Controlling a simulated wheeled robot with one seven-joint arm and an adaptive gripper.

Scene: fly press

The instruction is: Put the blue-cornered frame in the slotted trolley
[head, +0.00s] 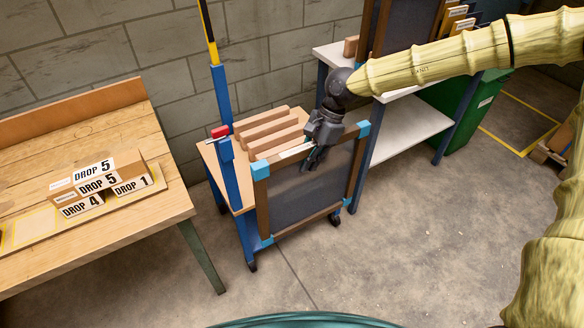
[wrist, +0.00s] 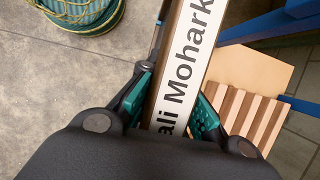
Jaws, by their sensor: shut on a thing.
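The blue-cornered frame (head: 345,185) has brown bars, blue corners and a dark mesh panel. It hangs upright from my gripper (head: 316,158), which is shut on its top bar. In the wrist view my gripper (wrist: 170,110) has its green-padded fingers on both sides of the bar, which carries a white label (wrist: 185,62) reading "ali Mohark". The slotted trolley (head: 213,158) stands behind the frame, with blue posts and wooden slot bars (head: 268,128) on its top. The frame is in front of the trolley, apart from the slots, and hides part of it. The slot bars show at right in the wrist view (wrist: 250,115).
A wooden bench (head: 95,135) with "DROP" blocks (head: 100,175) stands at left. A white-topped shelf unit (head: 405,135) holding other frames (head: 400,25) stands behind at right. A red-handled clamp (head: 220,132) sits on the trolley post. Open floor (head: 420,240) lies in front.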

